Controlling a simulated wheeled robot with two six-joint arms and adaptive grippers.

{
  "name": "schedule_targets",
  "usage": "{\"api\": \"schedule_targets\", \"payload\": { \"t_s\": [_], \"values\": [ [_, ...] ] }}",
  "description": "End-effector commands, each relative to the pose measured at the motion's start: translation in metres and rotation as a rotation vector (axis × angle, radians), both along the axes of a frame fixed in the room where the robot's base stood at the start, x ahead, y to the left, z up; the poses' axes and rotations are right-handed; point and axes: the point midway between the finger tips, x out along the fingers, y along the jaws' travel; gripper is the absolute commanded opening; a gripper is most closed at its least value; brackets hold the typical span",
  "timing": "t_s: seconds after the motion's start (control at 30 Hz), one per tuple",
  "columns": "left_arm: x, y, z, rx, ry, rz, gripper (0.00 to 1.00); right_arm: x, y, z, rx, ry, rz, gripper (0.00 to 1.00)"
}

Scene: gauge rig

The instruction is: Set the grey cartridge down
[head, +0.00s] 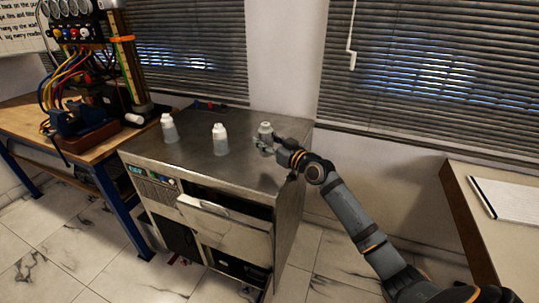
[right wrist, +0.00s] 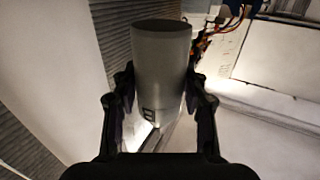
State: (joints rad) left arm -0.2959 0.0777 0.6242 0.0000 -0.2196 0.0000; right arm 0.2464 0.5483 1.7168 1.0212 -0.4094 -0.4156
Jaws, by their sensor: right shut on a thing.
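The grey cartridge (head: 265,129) is upright at the right part of the steel cabinet's top (head: 196,150). My right gripper (head: 265,145) is shut on it from the right side. In the right wrist view the cartridge (right wrist: 161,70) is a plain grey cylinder between the two fingers, with a small dark mark near its lower end. I cannot tell whether its base touches the top or hangs just above it. My left gripper is not in view.
Two pale, white-capped bottles (head: 220,139) (head: 169,128) stand to the left on the cabinet top. An open drawer (head: 225,222) juts from the cabinet's front. A wooden bench (head: 95,138) with a gauge rig (head: 92,40) stands at left. The front of the top is bare.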

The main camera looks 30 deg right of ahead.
Motion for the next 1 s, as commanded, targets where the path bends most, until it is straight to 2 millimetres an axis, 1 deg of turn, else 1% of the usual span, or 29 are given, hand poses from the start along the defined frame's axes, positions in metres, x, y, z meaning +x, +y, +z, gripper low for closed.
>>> {"api": "schedule_targets", "payload": {
  "t_s": [0.03,0.1,0.27,0.33,0.4,0.5,0.83,0.93,0.97,1.0],
  "values": [
    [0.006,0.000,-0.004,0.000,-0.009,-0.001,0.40,-0.002,-0.005,-0.008,-0.001,0.000,-0.002,0.00],
    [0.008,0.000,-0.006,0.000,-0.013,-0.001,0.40,-0.003,-0.009,-0.012,-0.001,-0.001,0.000,0.00],
    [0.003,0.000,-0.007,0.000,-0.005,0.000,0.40,-0.004,-0.011,-0.015,0.001,-0.002,0.000,0.00],
    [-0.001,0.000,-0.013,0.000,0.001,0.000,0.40,-0.006,-0.018,-0.026,-0.001,0.001,-0.002,0.00],
    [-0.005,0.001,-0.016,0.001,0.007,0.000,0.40,-0.006,-0.018,-0.039,0.004,0.002,-0.001,0.00],
    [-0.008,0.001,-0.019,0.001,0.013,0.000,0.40,-0.005,-0.018,-0.050,0.004,-0.002,-0.001,0.00],
    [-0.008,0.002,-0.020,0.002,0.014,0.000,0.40,-0.006,-0.018,-0.053,0.001,-0.003,0.000,0.00],
    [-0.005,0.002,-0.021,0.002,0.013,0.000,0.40,-0.005,-0.018,-0.054,0.001,-0.003,0.000,0.00],
    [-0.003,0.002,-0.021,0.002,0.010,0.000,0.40,-0.006,-0.018,-0.055,0.001,-0.002,0.000,0.45],
    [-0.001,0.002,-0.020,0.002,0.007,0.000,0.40,-0.006,-0.018,-0.054,0.000,-0.001,0.000,0.51]
  ]
}}
